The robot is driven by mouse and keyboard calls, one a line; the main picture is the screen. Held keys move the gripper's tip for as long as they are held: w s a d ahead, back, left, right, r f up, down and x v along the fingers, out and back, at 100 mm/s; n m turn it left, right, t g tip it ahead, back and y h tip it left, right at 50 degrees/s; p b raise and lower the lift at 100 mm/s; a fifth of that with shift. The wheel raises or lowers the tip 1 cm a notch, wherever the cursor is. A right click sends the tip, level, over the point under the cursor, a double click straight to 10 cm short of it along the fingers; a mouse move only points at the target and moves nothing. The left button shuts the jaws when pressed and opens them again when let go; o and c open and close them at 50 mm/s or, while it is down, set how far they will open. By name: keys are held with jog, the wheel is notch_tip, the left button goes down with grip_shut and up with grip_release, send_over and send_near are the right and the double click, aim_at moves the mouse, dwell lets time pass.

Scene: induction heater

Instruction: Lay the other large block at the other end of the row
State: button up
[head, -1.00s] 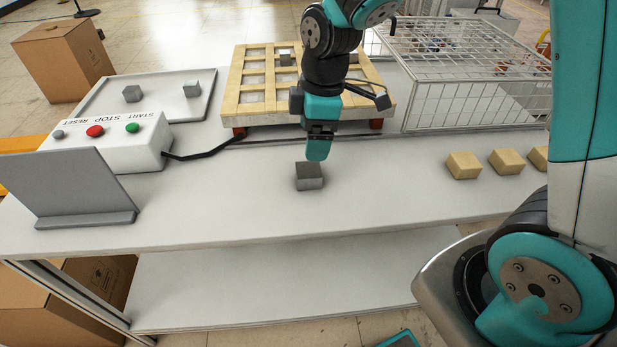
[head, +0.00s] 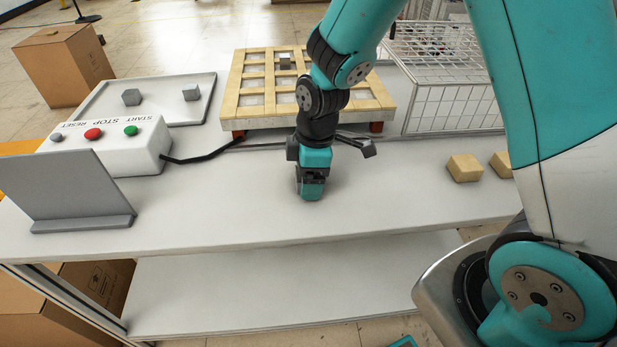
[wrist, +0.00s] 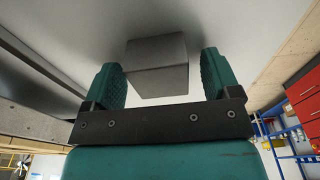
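A grey block (wrist: 157,66) rests on the white table between the two teal fingers of my gripper (wrist: 163,75) in the wrist view. The fingers are open around it, with a clear gap on the right and a narrower one on the left. In the head view my gripper (head: 311,190) points down at the table and hides most of this block. Wooden blocks stand in a row at the right of the table, one (head: 465,168) in full view and another (head: 501,165) partly behind my arm. A small grey block (head: 285,62) sits on the wooden pallet (head: 232,104).
Two grey cubes (head: 131,97) (head: 191,92) lie on a tray (head: 160,87) at the back left. A button box (head: 120,150) and a grey angled plate (head: 70,190) stand at left. A wire basket (head: 450,105) is behind right. The table front is clear.

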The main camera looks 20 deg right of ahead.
grip_shut()
jog(key=shift+r, duration=0.1)
